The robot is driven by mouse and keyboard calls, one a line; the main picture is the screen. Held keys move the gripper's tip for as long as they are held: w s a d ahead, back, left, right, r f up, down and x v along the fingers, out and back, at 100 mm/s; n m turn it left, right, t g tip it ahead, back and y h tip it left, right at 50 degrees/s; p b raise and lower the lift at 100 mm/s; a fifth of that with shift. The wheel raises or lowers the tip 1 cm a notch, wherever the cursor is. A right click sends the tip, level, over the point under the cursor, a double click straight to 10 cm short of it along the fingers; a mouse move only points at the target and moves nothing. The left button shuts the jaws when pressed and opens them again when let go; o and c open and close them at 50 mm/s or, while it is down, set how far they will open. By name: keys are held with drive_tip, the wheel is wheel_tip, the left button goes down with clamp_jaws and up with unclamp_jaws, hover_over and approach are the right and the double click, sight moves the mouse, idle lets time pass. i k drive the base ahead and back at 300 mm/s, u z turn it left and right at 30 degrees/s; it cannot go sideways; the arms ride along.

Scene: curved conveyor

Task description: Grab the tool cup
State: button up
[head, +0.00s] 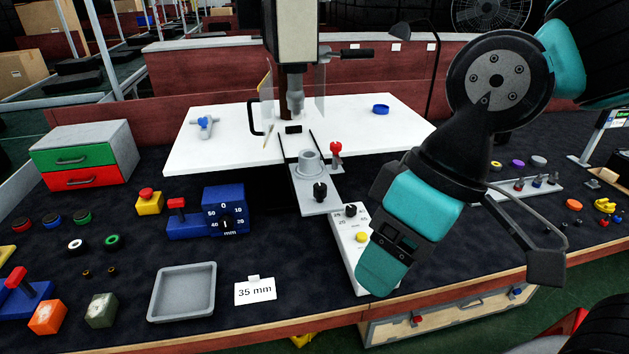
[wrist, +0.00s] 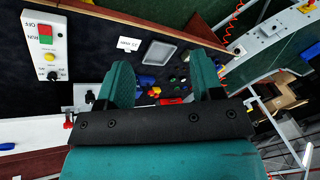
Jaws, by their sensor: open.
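I cannot pick out a tool cup with certainty. The nearest cup-like shape is a grey hollow cylinder (head: 309,162) standing on a grey plate below the drill press, left of my gripper. My gripper (head: 380,275) hangs over the front right of the bench in the head view, pointing down, apart from the cylinder. In the wrist view my gripper (wrist: 164,75) has its two teal fingers spread with nothing held between them. The cylinder is not clear in the wrist view.
A white control panel (head: 345,238) lies right behind my gripper. The drill press (head: 293,40) stands over a white table (head: 230,140). Small coloured parts lie at the right.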

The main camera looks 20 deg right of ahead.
sight(309, 159)
drive_tip(key=u, duration=0.25)
drive_tip(key=i, duration=0.95)
